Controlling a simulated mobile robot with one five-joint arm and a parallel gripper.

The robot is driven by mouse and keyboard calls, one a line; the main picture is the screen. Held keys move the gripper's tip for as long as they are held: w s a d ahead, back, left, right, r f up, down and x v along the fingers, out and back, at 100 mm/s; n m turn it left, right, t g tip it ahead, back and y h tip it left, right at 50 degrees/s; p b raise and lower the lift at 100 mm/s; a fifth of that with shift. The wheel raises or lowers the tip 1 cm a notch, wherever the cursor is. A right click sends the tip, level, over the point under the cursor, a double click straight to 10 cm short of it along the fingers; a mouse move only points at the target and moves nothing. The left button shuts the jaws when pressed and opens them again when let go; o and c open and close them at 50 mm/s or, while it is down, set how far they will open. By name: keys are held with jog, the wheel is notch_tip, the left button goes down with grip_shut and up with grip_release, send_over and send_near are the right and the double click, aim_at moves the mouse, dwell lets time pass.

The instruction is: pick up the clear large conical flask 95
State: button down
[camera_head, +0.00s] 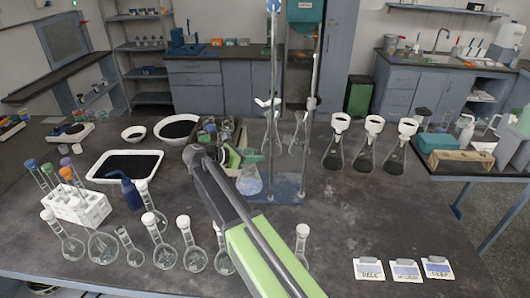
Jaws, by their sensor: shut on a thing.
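My arm reaches away from me across the dark bench. My gripper (243,157), with green and dark parts, is shut at the neck of a clear conical flask (249,182). The flask's pale bluish body shows just below the jaws, close to the base of the metal stand. Its neck is mostly hidden by the gripper, and I cannot tell whether its bottom touches the bench. No number is readable on it. Two other clear flasks (272,130) (299,138) stand behind, beside the stand's rods.
A metal stand (289,188) with tall rods rises right of my gripper. Several white-topped flasks (335,155) stand at right. A tray (120,152), bowls (180,118) and a tube rack (78,205) are at left. Small glassware (189,255) lines the front. Right-centre bench is clear.

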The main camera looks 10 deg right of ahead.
jog(key=shift+s+a, duration=0.5)
jog(key=shift+a, duration=0.55)
jog(key=shift+s+a, duration=0.55)
jog(key=shift+a, duration=0.5)
jog(key=shift+s+a, duration=0.5)
jog(key=shift+a, duration=0.55)
notch_tip(320, 180, up, 6)
jog(key=p, duration=0.6)
